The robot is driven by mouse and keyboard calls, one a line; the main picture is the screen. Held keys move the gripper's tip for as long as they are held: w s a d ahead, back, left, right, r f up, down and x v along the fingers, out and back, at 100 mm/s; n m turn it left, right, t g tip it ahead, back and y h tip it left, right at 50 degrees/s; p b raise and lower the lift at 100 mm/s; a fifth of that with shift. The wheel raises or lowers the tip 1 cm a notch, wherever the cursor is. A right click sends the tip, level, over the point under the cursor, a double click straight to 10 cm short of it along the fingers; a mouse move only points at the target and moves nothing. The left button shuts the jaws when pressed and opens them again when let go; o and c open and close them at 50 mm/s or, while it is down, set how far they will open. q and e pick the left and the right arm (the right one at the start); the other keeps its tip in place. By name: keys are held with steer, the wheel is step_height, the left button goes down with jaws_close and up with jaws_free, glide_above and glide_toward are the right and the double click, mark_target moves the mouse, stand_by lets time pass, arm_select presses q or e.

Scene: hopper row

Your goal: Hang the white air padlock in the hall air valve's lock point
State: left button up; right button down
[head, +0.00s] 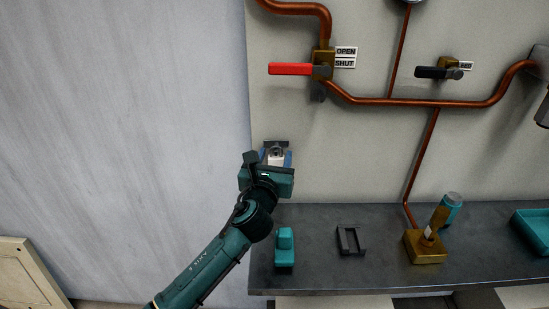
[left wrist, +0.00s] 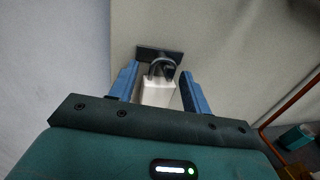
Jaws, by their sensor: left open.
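The white padlock (head: 275,155) is at a dark bracket (head: 275,145) on the wall. In the left wrist view, the white padlock body (left wrist: 157,92) has its dark shackle up at the bracket (left wrist: 145,54). My left gripper (head: 275,160) is open, with its blue fingers on either side of the padlock; a gap shows at the right finger. A brass valve (head: 322,58) with a red lever (head: 290,69) pointing left is up on the wall beside OPEN and SHUT labels. My right gripper is not in view.
A second valve with a black lever (head: 434,72) is to the right. Copper pipes (head: 405,102) cross the wall. The dark bench (head: 325,275) holds a teal object (head: 284,248), a black holder (head: 350,240), a brass block (head: 425,248) and a teal tray (head: 533,230).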

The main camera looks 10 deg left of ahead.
arm_select(q)
steer(key=shift+w, duration=0.1)
steer(key=shift+c, duration=0.2)
steer(key=c, duration=0.8)
steer(key=shift+r, duration=0.15)
steer(key=shift+r+p, duration=0.55)
steer(key=shift+p, duration=0.35)
steer(key=shift+s+d+p, duration=0.15)
steer(key=shift+s+p, duration=0.25)
steer(key=shift+s, duration=0.3)
steer(key=shift+s+d+p, duration=0.15)
steer(key=shift+s+p, duration=0.25)
steer(key=shift+s, duration=0.3)
steer(key=shift+s, duration=0.1)
